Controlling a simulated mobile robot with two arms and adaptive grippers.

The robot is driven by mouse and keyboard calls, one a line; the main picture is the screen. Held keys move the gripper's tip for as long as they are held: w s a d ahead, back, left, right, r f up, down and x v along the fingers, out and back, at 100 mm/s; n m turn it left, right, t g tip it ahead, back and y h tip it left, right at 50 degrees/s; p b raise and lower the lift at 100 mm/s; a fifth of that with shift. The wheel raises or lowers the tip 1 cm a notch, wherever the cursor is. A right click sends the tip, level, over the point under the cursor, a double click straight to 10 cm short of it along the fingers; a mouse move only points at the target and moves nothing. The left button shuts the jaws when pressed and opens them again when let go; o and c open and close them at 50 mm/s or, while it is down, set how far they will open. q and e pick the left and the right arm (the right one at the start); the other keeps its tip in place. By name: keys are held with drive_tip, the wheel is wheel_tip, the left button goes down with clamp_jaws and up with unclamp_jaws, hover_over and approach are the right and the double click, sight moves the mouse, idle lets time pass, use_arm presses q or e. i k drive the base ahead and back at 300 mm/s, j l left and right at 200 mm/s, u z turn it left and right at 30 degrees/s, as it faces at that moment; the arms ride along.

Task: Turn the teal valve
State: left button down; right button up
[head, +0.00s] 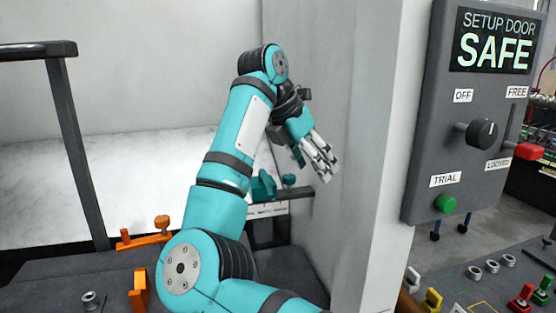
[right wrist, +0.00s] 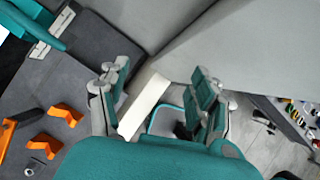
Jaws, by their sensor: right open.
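My right gripper (head: 317,165) is above and to the right of the valve in the picture, close to the wall, apart from the valve as far as I can tell. In the right wrist view its two fingers (right wrist: 158,82) stand wide apart. A white strip and a teal-edged part show between them; I cannot tell whether that part is the valve. My left gripper is not in view.
An orange handle (head: 145,238) sits left of my arm on the dark ledge. A grey control panel (head: 475,115) with a black knob hangs at the right. A dark rail (head: 75,130) stands at the left. A white wall edge (head: 385,150) separates the bay from the panel.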

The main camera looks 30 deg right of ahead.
sight(290, 179)
drive_tip(key=i+l, duration=0.2)
drive_tip(key=i, duration=0.2)
drive_tip(key=i+l, duration=0.2)
drive_tip(key=i, duration=0.25)
